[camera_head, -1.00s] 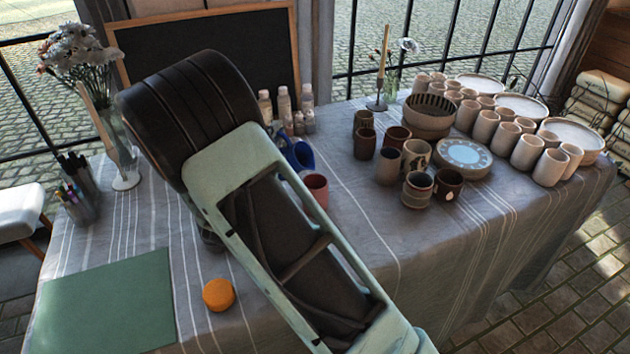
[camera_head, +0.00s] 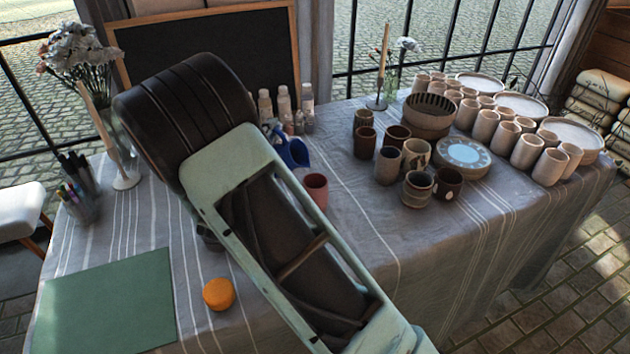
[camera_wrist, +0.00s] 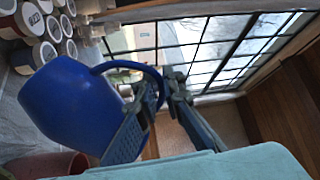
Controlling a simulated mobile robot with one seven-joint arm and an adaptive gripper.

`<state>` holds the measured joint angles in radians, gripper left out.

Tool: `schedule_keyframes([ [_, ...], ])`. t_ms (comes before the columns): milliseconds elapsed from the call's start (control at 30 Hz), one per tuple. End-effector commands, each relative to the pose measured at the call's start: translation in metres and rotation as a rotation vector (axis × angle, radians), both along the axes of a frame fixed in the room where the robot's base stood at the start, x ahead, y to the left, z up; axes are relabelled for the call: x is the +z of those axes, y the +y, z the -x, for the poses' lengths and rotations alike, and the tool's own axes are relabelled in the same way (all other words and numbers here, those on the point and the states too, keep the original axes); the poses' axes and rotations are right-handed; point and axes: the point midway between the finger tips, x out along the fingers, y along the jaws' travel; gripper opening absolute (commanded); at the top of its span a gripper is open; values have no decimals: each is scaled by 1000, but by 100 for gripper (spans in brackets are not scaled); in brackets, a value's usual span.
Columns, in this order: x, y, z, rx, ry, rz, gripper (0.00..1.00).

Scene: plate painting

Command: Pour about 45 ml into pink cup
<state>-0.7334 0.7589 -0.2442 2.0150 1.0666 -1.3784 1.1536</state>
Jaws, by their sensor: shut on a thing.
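A blue jug (camera_wrist: 72,108) fills the left of the wrist view and is tilted. My gripper (camera_wrist: 160,88) is shut on its looped handle. In the head view, part of the jug (camera_head: 293,151) shows past my arm, above and left of the pink cup (camera_head: 317,188). The pink cup stands upright on the table, partly covered by my arm. Its rim shows at the lower left of the wrist view (camera_wrist: 55,166), below the jug. I cannot see any liquid or the cup's inside level.
Several dark cups (camera_head: 389,165) stand right of the pink cup, with many pale cups (camera_head: 485,126) beyond. Bottles (camera_head: 284,103) stand behind the jug. An orange round object (camera_head: 218,294) and a green mat (camera_head: 105,305) lie at front left.

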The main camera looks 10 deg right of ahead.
Motion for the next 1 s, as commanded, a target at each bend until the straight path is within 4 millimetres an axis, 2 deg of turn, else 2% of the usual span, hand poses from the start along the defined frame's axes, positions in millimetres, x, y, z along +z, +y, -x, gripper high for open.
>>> schedule_keyframes([
  [1000, 1, -2, 1, -1, -24, -31, 0],
])
